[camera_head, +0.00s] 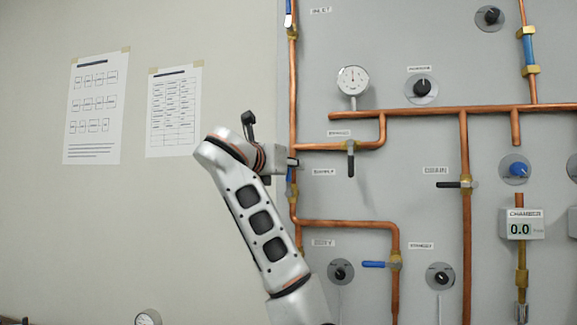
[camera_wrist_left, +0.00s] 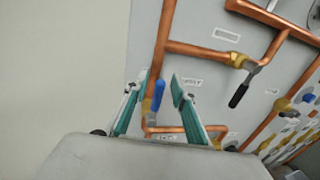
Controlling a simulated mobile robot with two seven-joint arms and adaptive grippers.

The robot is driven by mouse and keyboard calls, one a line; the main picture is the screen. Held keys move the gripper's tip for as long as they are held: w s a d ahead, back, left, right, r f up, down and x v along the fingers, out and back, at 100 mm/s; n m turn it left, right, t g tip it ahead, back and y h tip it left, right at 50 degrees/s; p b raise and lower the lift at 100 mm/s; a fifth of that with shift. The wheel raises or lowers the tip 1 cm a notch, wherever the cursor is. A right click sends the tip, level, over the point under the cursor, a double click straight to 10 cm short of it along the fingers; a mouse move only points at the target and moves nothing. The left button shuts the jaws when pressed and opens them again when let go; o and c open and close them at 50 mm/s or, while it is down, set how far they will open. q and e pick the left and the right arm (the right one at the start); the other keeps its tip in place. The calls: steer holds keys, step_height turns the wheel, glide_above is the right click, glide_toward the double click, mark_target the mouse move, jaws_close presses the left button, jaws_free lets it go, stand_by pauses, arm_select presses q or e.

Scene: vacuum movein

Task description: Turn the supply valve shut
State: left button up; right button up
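The supply valve's blue lever (camera_wrist_left: 158,94) shows in the left wrist view, beside its label (camera_wrist_left: 191,82). The lever lies roughly along the vertical copper pipe (camera_wrist_left: 160,50). My left gripper (camera_wrist_left: 156,88) is open, its two teal fingers on either side of the lever in this view; I cannot tell whether either touches it. In the head view my left gripper (camera_head: 291,163) is at the left vertical pipe and partly hides the valve; only a bit of blue (camera_head: 290,187) shows below it. My right gripper is not in view.
A black-handled valve (camera_head: 351,160) hangs on the branch pipe to the right, below a round gauge (camera_head: 352,80). Lower right is another blue-levered valve (camera_head: 378,264), lying sideways. Several knobs and a chamber display (camera_head: 521,225) are farther right. The wall at left is bare except for two papers.

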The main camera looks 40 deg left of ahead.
arm_select(q)
jaws_close()
